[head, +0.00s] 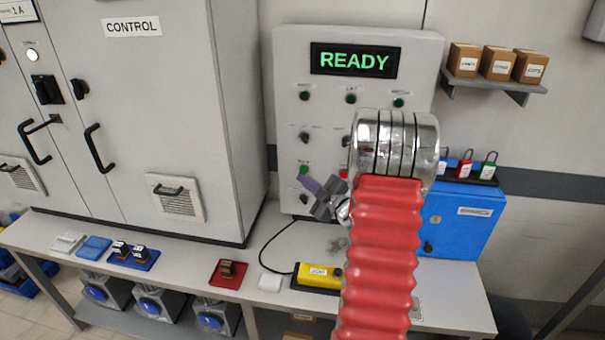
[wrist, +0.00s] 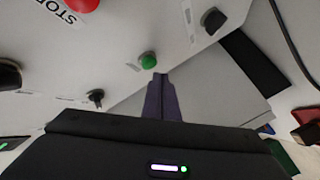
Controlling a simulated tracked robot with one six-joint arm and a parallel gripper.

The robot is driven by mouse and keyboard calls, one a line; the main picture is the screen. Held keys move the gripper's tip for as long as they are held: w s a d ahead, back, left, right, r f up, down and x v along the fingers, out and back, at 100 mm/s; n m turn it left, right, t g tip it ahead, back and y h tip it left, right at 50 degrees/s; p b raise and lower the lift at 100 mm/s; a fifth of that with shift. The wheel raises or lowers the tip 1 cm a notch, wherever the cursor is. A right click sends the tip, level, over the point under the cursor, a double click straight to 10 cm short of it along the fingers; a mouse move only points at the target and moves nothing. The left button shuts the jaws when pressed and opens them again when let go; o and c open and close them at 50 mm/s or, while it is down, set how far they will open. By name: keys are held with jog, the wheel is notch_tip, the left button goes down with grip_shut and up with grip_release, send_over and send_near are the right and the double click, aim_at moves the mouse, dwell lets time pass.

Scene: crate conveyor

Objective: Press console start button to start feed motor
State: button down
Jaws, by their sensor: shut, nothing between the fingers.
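The grey console (head: 290,65) stands on the bench with a lit display (head: 355,60) reading READY. Its green start button (head: 303,169) is at the lower left of the panel, and it also shows in the wrist view (wrist: 148,60). The red stop button (wrist: 83,4) is partly cut off at the top of the wrist view. My gripper (head: 306,181) is shut and empty, its purple fingertips just below the green button. In the wrist view the fingertips (wrist: 160,77) are close to the button's lower edge. I cannot tell whether they touch it.
Black knobs (wrist: 213,20) sit near the button on the panel. A yellow pendant box (head: 318,273) with a black cable lies on the bench. A blue box (head: 470,222) stands right of the console, and the grey control cabinet (head: 180,90) stands to the left.

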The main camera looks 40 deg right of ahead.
jog(key=shift+w+d, duration=0.6)
jog(key=shift+d, duration=0.1)
dwell(1.2)
jog(key=shift+s+a, duration=0.55)
jog(key=shift+a, duration=0.1)
jog(key=shift+a, duration=0.1)
dwell(0.4)
jog(key=s+a, duration=0.1)
jog(key=a, duration=0.1)
jog(key=s+a, duration=0.1)
jog(key=s, duration=0.1)
jog(key=shift+a, duration=0.4)
dwell(0.9)
